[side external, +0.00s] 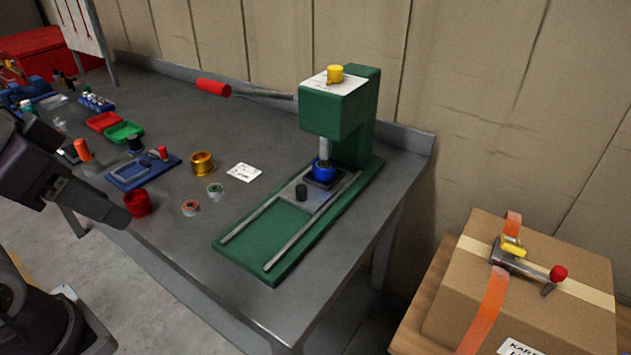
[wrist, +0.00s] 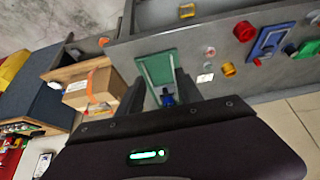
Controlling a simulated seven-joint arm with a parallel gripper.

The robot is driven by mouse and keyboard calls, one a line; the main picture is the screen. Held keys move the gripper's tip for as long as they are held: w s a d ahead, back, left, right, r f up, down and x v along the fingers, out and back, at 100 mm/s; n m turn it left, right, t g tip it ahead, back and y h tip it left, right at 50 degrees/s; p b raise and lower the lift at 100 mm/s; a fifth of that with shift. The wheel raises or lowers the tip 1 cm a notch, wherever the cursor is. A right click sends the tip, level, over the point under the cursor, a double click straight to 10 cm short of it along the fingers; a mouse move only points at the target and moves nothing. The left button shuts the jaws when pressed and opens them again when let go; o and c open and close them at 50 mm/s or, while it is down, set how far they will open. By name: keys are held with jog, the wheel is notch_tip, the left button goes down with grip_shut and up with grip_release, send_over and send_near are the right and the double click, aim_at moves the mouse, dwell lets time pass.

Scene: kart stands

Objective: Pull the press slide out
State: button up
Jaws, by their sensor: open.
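The green press (side external: 347,120) stands on the grey bench, with a red-handled lever (side external: 213,87) reaching left. Its slide is a grey plate (side external: 287,193) with a black knob (side external: 301,193), set between two metal rails on the green base (side external: 270,238). The slide sits at the press end of the rails, with a blue part (side external: 323,171) under the ram. My gripper (side external: 118,214) is at the left, well apart from the slide. In the wrist view my gripper (wrist: 157,90) is open and empty, with the green base (wrist: 157,72) beyond its fingers.
A red cup (side external: 138,204), a gold ring (side external: 203,163), small rolls and a white card (side external: 244,172) lie left of the press. Red and green trays (side external: 121,133) stand farther back. A strapped carton (side external: 530,285) is at the right. The front of the rails is clear.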

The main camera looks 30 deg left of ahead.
jog(key=shift+o, duration=0.4)
jog(key=w+r+g+h, duration=0.15)
jog(key=w+r, duration=0.25)
jog(key=w, duration=0.5)
jog(key=m+g+y, duration=0.2)
jog(key=g, duration=0.2)
send_over(302, 186)
jog(key=shift+h, duration=0.25)
jog(key=f, duration=1.7)
jog(key=shift+s+f, duration=0.2)
notch_tip(302, 186, down, 8)
jog(key=shift+w+r, duration=0.1)
jog(key=shift+w, duration=0.05)
